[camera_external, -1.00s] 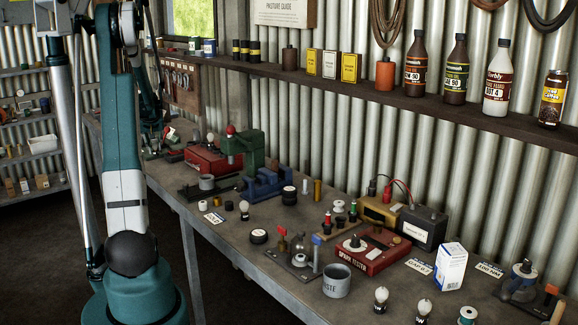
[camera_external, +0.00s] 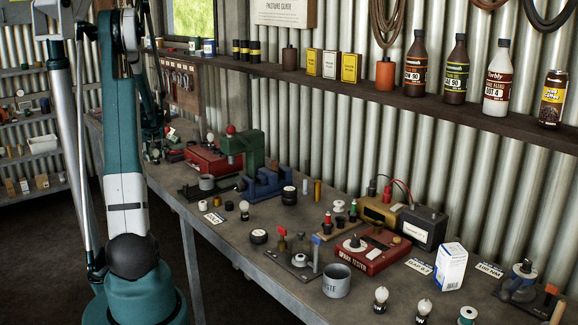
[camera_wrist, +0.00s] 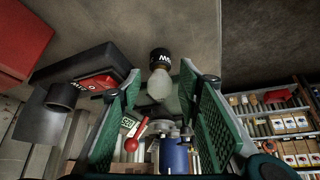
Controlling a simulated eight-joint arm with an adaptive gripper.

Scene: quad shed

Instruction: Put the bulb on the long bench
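In the wrist view, a bulb (camera_wrist: 160,84) with pale frosted glass and a black lettered base stands between the fingers of my gripper (camera_wrist: 161,72). The picture is upside down there, with the base toward the grey surface at the top. The green-padded fingers are apart, with a gap showing beside the glass. The long bench (camera_external: 272,216) runs along the corrugated wall.
Other bulbs (camera_external: 244,210) stand on the long bench, with two (camera_external: 381,298) near its front. A red spark tester (camera_external: 372,258), a mug (camera_external: 336,280) and a blue vise (camera_external: 265,182) also occupy it. In the wrist view, a red box (camera_wrist: 22,40) lies left.

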